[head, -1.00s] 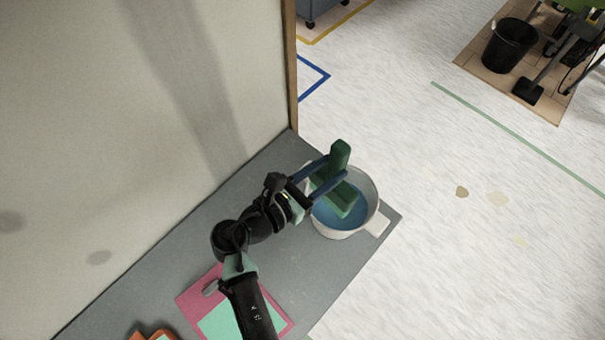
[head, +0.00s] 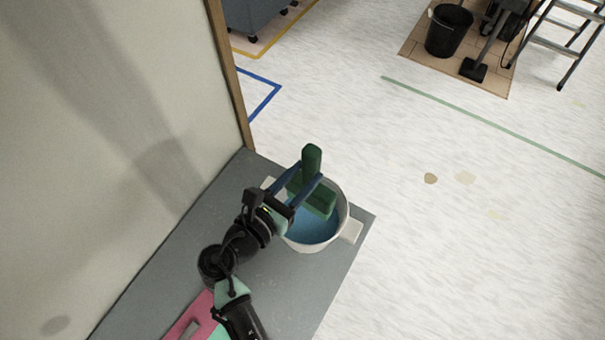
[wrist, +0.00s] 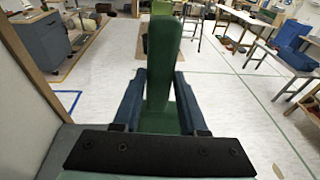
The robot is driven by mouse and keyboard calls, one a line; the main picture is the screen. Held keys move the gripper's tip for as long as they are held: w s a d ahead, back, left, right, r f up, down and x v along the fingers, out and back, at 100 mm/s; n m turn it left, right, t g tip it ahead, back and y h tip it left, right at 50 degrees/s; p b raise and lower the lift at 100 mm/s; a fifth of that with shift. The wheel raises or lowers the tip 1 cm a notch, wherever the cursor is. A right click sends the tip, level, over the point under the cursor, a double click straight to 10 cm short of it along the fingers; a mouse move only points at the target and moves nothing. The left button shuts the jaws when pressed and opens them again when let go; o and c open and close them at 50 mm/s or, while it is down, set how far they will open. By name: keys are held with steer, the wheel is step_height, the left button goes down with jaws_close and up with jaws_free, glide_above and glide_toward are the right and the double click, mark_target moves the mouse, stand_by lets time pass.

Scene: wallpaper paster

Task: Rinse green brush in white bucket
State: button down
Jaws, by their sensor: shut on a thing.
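The green brush (head: 313,163) is upright in my gripper (head: 297,186), with its handle up and its wide head down at the bucket's opening. The gripper's two blue fingers are shut on the brush. The white bucket (head: 346,212) stands near the right end of the grey table and holds blue liquid (head: 312,229). I cannot tell whether the brush head touches the liquid. In the wrist view the green brush (wrist: 160,65) rises between the blue fingers of my gripper (wrist: 160,95). The bucket is hidden there.
The grey table (head: 190,225) runs along a pale wall panel (head: 90,130) on the left. A pink and mint item (head: 190,318) lies on it near my arm. A black bucket (head: 448,30) and a ladder (head: 565,40) stand on the floor behind. Floor to the right is clear.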

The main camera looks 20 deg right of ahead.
step_height(320, 180, down, 9)
steer(key=b, duration=0.5)
steer(key=shift+r, duration=0.2)
steer(key=shift+f, duration=0.7)
steer(key=shift+f, duration=0.35)
steer(key=shift+f, duration=0.35)
steer(key=shift+f, duration=0.1)
stand_by(0.4)
